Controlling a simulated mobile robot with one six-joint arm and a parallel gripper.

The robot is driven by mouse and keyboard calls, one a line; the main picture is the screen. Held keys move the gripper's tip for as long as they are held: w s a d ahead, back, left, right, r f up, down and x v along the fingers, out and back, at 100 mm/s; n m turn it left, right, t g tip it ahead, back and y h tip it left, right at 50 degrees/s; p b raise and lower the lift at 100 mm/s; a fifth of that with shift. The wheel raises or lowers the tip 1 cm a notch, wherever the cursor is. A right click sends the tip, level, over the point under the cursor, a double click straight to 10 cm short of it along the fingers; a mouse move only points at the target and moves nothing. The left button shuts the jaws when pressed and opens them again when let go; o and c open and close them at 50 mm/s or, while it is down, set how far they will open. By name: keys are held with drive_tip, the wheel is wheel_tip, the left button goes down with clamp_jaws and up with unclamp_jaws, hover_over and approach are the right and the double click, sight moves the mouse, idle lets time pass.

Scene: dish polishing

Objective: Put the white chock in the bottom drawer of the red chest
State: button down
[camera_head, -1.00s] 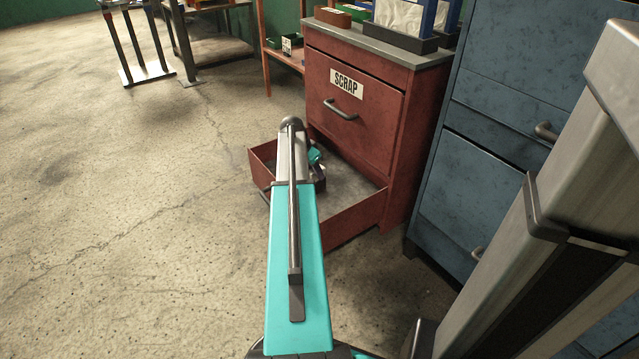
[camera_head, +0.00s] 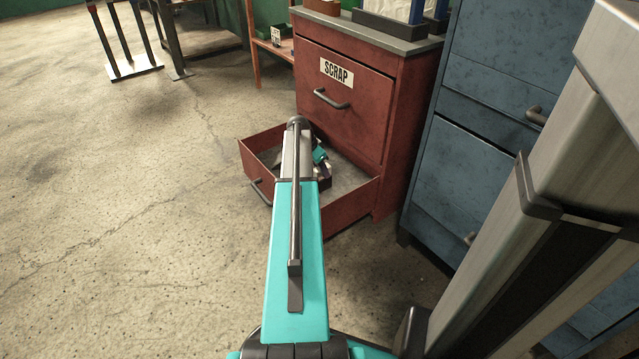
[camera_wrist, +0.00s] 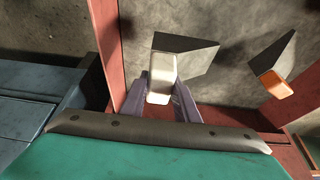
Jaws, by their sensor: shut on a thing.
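The white chock (camera_wrist: 162,72), a wedge with a white end and grey sides, is between the two purple fingers of my gripper (camera_wrist: 160,88) in the wrist view. The fingers are shut on it. It is over the grey drawer floor; whether it touches the floor I cannot tell. The bottom drawer (camera_head: 350,207) of the red chest (camera_head: 345,115) is pulled open in the head view. My arm reaches over the drawer there and hides part of its inside. My fingers and the chock are not clear in the head view.
An orange-ended chock (camera_wrist: 268,83) is to the right of the white one in the wrist view. A blue cabinet (camera_head: 465,170) stands close on the right of the red chest. The chest's upper drawer, labelled SCRAP (camera_head: 337,72), is shut.

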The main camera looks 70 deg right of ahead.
sight(321, 183)
drive_tip(key=shift+f, duration=1.1)
drive_tip(key=shift+f+b, duration=1.25)
drive_tip(key=shift+f, duration=1.2)
drive_tip(key=shift+f, duration=0.15)
drive_tip(key=c, duration=1.4)
unclamp_jaws()
drive_tip(key=shift+o, duration=0.2)
drive_tip(key=p+v, duration=0.4)
drive_tip(key=v, duration=0.8)
drive_tip(key=shift+p, duration=0.4)
drive_tip(key=shift+a, duration=0.1)
